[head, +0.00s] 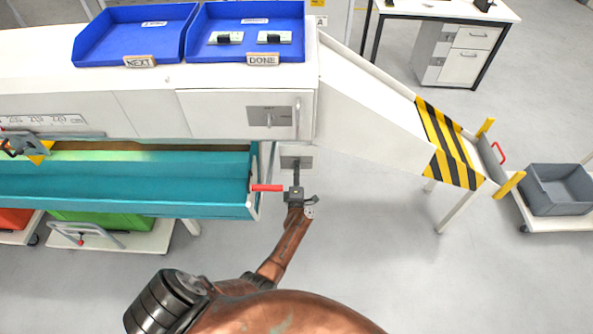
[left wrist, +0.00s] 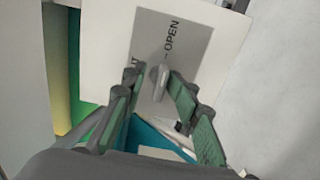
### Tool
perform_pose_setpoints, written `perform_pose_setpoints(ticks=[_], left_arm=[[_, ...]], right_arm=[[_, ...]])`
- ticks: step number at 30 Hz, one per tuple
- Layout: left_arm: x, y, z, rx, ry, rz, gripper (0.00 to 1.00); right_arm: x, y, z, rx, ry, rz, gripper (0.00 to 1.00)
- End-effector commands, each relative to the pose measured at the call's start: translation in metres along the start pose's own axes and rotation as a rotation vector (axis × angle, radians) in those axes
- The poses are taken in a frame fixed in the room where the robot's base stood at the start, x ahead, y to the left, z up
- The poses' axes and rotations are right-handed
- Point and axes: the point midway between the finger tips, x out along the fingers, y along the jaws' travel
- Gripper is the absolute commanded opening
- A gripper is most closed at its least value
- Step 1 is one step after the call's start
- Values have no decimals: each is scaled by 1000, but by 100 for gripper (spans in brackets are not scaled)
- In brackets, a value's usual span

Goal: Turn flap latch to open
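The flap latch is a grey, rounded turn-handle (left wrist: 159,84) on a grey plate (left wrist: 188,38) in the left wrist view. The plate carries the word OPEN beside a short line, plus another word partly hidden by a finger. The plate also shows in the head view (head: 290,162), below the right end of the white counter. My left gripper (head: 296,172) points at it. In the left wrist view its two green-padded fingers (left wrist: 152,88) are apart, one on each side of the handle, with gaps visible. Whether the tips reach the handle's depth is unclear. My right gripper is not visible.
A red handle (head: 266,188) on the teal trough (head: 150,190) is close left of my gripper. Another plate with a handle (head: 269,118) is on the white cabinet above. A white chute (head: 375,100) slopes right to a grey bin (head: 558,190). The floor right of my arm is clear.

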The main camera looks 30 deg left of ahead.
Motion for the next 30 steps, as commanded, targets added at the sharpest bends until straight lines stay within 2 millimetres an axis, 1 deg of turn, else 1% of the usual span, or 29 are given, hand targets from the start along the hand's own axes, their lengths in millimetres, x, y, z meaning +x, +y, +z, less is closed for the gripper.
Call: perform_pose_setpoints(ticks=[1, 5, 8, 11, 14, 23, 30], left_arm=[[1, 2, 2, -1, -3, 3, 26], [0, 1, 2, -1, -3, 2, 26], [0, 0, 2, -10, -2, 1, 26], [0, -1, 1, -60, -2, 0, 26], [-1, -2, 0, -175, -1, -1, 26], [-2, -5, -2, -695, 0, -3, 26], [-1, -5, -3, -1080, 1, -2, 26]], right_arm=[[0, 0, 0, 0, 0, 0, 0], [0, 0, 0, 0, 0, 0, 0], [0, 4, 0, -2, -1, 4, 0], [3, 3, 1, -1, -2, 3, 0], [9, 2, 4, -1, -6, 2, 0], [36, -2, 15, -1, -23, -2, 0], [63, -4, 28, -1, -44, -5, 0]])
